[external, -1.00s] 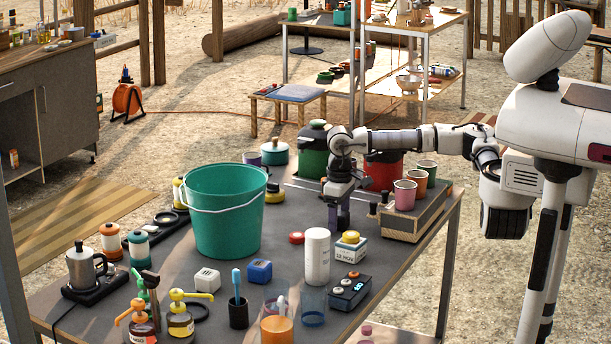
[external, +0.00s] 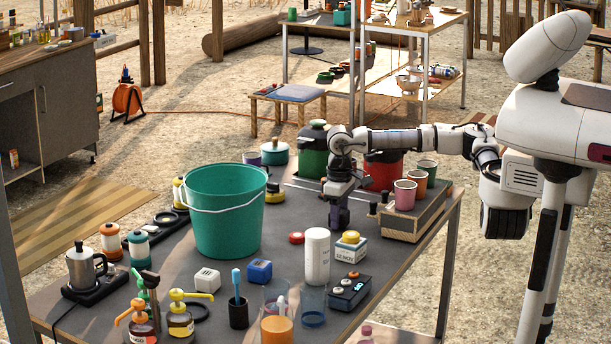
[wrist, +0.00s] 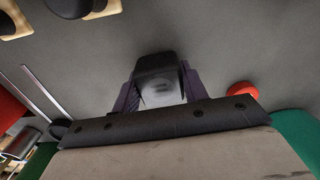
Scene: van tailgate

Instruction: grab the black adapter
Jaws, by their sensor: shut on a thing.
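My gripper (external: 339,216) points down at the table, behind the white cylinder and to the right of the teal bucket. In the wrist view its two purple fingers are shut on a dark block with a pale, blurred face, which looks like the black adapter (wrist: 157,68). The adapter sits between the fingers, one on each side. In the external view it is hidden by my gripper and cannot be made out. Whether it touches the table is hard to tell.
A red round lid (external: 297,238) lies left of my gripper. A white cylinder (external: 317,256) and a yellow-topped box (external: 350,247) stand in front. The teal bucket (external: 222,215) is at left.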

